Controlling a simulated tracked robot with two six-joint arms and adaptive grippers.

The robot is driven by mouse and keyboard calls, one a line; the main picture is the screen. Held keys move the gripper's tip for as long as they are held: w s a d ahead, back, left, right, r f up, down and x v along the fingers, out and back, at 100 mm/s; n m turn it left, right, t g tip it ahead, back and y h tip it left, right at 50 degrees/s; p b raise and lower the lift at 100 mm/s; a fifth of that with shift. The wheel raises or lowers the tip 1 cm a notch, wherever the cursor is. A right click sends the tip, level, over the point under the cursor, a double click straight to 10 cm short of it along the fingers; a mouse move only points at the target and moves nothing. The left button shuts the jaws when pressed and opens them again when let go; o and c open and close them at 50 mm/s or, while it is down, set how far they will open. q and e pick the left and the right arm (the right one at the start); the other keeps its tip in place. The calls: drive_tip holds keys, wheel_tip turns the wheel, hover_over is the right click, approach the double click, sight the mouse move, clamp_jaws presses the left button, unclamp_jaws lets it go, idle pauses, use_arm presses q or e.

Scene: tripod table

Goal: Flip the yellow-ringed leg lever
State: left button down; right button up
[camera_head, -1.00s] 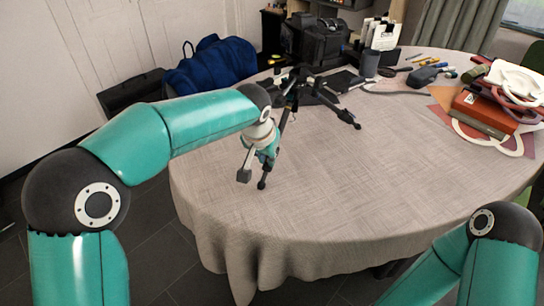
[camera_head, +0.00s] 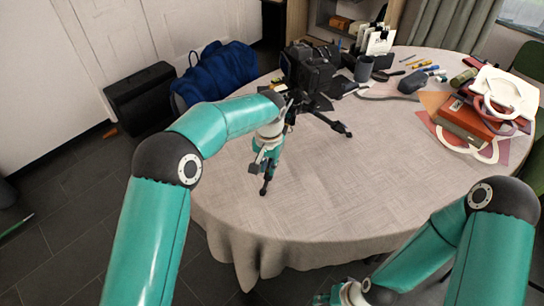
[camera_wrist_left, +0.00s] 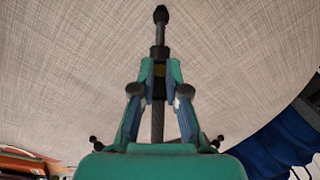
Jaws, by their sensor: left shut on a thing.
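The black tripod (camera_head: 327,119) stands on the round table with a camera (camera_head: 309,67) on top. One leg points toward the front edge, and its foot (camera_head: 265,188) shows below my left gripper (camera_head: 267,165). In the left wrist view, my left gripper (camera_wrist_left: 159,82) is shut on this leg (camera_wrist_left: 160,38), with a fingertip on each side. A dull yellow band (camera_wrist_left: 159,69) shows between the fingertips; the lever itself is hard to make out. My right gripper (camera_head: 330,298) shows only partly at the bottom edge, away from the tripod.
The cloth-covered table (camera_head: 340,200) is bare in front and right of the tripod. A red box (camera_head: 466,119) and a pile of bags lie at the right. A blue bag (camera_head: 215,72) is beyond the table at left.

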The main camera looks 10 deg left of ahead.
idle(0.4)
use_arm(q)
drive_tip(key=c, duration=1.2)
unclamp_jaws()
drive_tip(key=shift+w, duration=0.1)
drive_tip(key=shift+r, duration=0.1)
drive_tip(key=r, duration=1.1)
drive_tip(key=shift+s+d+r, duration=0.2)
drive_tip(key=shift+d+r, duration=0.05)
drive_tip(key=shift+r, duration=0.1)
